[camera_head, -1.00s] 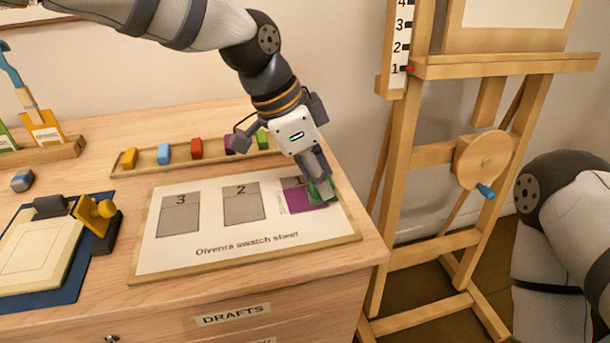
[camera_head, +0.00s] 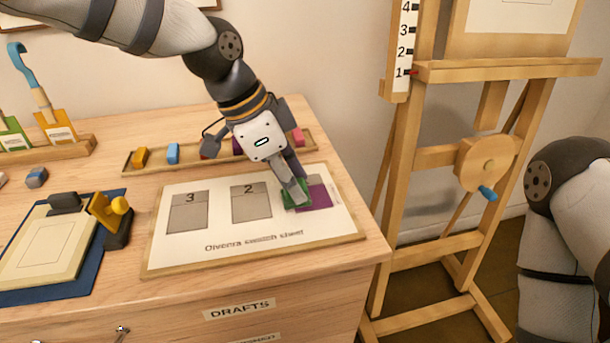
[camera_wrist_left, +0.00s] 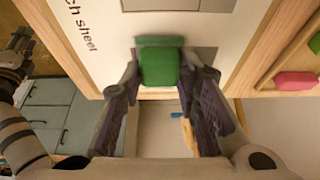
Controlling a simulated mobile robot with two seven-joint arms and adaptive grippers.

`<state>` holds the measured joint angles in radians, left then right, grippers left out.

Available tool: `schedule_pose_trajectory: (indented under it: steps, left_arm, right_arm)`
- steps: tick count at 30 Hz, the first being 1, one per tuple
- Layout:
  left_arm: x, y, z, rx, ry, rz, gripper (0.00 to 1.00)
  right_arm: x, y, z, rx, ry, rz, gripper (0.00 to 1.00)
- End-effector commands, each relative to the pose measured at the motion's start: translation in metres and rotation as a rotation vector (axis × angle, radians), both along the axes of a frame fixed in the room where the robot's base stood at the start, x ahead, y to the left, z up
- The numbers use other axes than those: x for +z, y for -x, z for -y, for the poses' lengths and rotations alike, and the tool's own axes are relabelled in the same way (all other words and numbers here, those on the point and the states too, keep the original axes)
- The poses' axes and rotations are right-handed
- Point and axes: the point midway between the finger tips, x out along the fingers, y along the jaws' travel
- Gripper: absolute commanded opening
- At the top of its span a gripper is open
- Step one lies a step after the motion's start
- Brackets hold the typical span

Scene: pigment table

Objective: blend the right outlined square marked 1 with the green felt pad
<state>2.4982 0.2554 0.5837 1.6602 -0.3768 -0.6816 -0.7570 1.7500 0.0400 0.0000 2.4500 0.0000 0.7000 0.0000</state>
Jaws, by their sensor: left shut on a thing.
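My left gripper (camera_head: 298,188) is shut on the green felt pad (camera_head: 291,200), which is low over the left part of the right outlined square (camera_head: 318,197) on the swatch sheet (camera_head: 178,247). Purple shows in that square to the right of the pad. The square's number is hidden by the gripper. In the left wrist view the green pad (camera_wrist_left: 159,67) sits between the fingers. I cannot tell whether the pad touches the sheet. My right arm shows at the right edge, but its gripper is outside the picture.
Squares marked 3 (camera_head: 188,213) and 2 (camera_head: 251,205) are grey. A wooden rack (camera_head: 130,160) of colored blocks lies behind the sheet. A wooden easel (camera_head: 398,200) stands right of the table.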

Motion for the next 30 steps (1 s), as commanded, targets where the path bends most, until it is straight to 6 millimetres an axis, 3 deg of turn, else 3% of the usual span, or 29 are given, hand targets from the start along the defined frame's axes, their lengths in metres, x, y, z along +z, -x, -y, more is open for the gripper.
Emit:
schedule_pose_trajectory:
  steps: [8,30]
  left_arm:
    - [-0.003,0.0,0.001,-0.001,-0.001,-0.001,0.07]
    - [-0.003,-0.016,0.05,0.0,0.001,-0.002,0.07]
  right_arm:
    - [-0.001,0.001,0.0,0.0,0.0,-0.006,0.36]
    - [-0.013,0.014,0.0,0.0,0.0,-0.053,0.36]
